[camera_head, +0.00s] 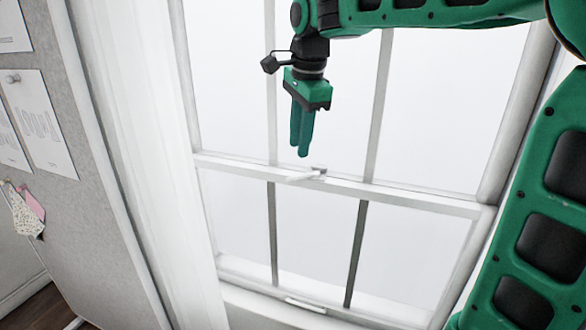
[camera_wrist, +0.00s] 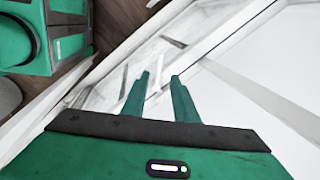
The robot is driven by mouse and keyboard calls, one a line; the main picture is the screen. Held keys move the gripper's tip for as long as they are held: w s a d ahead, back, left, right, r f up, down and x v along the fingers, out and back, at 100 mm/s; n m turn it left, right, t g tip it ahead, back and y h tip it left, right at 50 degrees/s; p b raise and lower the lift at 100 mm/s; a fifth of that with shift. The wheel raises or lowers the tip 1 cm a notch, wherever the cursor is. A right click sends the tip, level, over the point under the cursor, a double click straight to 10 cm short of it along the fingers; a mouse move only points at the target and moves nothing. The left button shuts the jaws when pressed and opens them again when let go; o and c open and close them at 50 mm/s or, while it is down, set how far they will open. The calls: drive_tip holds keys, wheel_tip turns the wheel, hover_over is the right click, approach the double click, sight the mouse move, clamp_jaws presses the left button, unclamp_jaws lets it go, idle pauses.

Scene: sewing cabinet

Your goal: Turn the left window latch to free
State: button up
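A white window latch (camera_head: 304,177) sits on the middle rail of the window, its lever pointing left. It is the only latch I can make out on this rail. My gripper (camera_head: 303,155) points down just above the latch, apart from it in the picture. In the wrist view, my gripper's two green fingers (camera_wrist: 159,77) stand apart with a gap between them and nothing held. White window parts lie beyond the fingertips there, but I cannot clearly pick out the latch among them.
The white middle rail (camera_head: 420,197) crosses the window. A handle (camera_head: 306,305) is on the bottom rail. A white curtain (camera_head: 150,160) hangs at the left, beside a grey pinboard (camera_head: 75,110) with papers. The space around my gripper is clear.

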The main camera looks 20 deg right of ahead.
wheel_tip(320, 180, down, 8)
drive_tip(key=w, duration=0.1)
drive_tip(key=shift+w+a, duration=0.15)
drive_tip(key=shift+w, duration=0.1)
drive_tip(key=shift+c, duration=0.4)
clamp_jaws()
drive_tip(key=shift+w, duration=0.1)
idle(1.0)
